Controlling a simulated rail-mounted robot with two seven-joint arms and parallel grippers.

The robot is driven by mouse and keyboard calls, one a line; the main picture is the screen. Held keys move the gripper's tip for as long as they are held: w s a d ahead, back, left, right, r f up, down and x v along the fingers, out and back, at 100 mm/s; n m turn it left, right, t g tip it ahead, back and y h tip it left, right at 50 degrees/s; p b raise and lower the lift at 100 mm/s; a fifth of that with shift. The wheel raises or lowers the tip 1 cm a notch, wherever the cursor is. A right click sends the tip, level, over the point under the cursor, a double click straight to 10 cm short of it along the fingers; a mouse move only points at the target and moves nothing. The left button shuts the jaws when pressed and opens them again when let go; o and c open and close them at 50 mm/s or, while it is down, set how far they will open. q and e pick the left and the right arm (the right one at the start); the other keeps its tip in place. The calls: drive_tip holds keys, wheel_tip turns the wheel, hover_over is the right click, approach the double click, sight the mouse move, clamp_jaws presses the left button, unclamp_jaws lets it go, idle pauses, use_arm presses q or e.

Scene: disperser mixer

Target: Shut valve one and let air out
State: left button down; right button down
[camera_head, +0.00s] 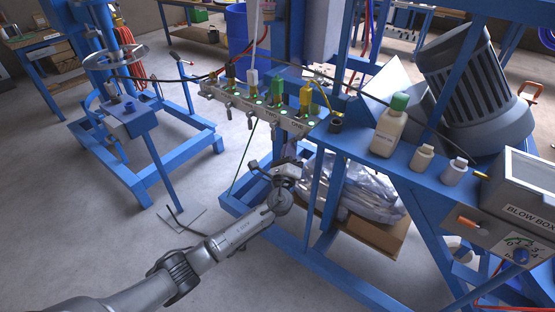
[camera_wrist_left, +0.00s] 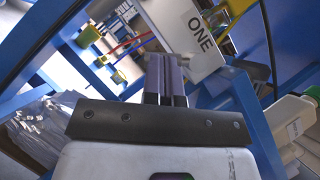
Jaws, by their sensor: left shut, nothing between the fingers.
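The valve manifold (camera_head: 262,112) is a pale grey bar on the blue frame, with coloured plugs on top, small levers in front and several green lights. Valve one is at its right end, by the ONE label (camera_head: 297,124) and the yellow plug (camera_head: 306,96). The ONE label (camera_wrist_left: 201,32) is large in the left wrist view, just beyond the fingertips. My left gripper (camera_head: 288,172) is below and in front of the manifold's right end. Its fingers (camera_wrist_left: 165,62) are together and empty. I cannot make out valve one's lever or whether the fingers touch it.
A blue shelf right of the manifold holds a green-capped bottle (camera_head: 389,125) and two small white bottles (camera_head: 422,158). The BLOW BOX (camera_head: 525,200) is at far right. Blue frame posts and a plastic-wrapped bundle (camera_head: 365,190) stand close to my arm. Floor at left is mostly clear.

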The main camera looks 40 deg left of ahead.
use_arm(q)
drive_tip(key=m+t+h+b, duration=0.1)
drive_tip(key=m+h, duration=0.1)
drive_tip(key=m, duration=0.1)
drive_tip(key=a+m+t+h+b, duration=0.1)
drive_tip(key=m+t+b, duration=0.1)
drive_tip(key=m, duration=0.1)
drive_tip(key=a+r+m+t+h+b, duration=0.1)
drive_tip(key=m+h+b, duration=0.1)
drive_tip(key=m, duration=0.2)
drive_tip(key=shift+s+r+t+h, duration=0.1)
drive_tip(key=shift+s+t+h, duration=0.05)
drive_tip(key=shift+t+h, duration=0.15)
drive_tip(key=shift+r+m+h+b, duration=0.15)
drive_tip(key=shift+m+h+b, duration=0.25)
drive_tip(key=shift+m, duration=0.1)
drive_tip(key=shift+r, duration=0.1)
drive_tip(key=shift+s+d+f, duration=0.2)
drive_tip(key=shift+f, duration=0.05)
drive_tip(key=v, duration=1.3)
drive_tip(key=shift+d+p, duration=0.2)
drive_tip(key=shift+p, duration=0.1)
drive_tip(key=shift+f, duration=0.15)
